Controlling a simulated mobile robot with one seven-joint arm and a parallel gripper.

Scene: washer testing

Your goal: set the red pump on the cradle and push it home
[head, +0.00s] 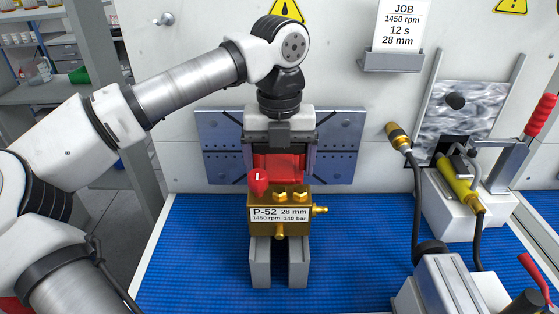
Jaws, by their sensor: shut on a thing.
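The red pump (283,167) has a red body behind a brass block (280,222) labelled "P-52 28 mm, 1450 rpm, 140 bar". A small red tag or lever marked "L" stands at its upper left. My gripper (279,152) points down from above and is shut on the red body, with a finger at each side. The grey cradle (260,268) shows as two upright rails below the brass block. The block hides the cradle's top, so I cannot tell whether the pump touches it. The pump looks upright. A blue-grey slotted mounting plate (340,133) is on the wall behind it.
A job card (398,27) reads 1450 rpm, 12 s, 28 mm. At the right are a hose with a brass coupling (399,138), a yellow cylinder (458,186) and a red-handled clamp (540,118). The blue mat (190,255) is clear left of the cradle.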

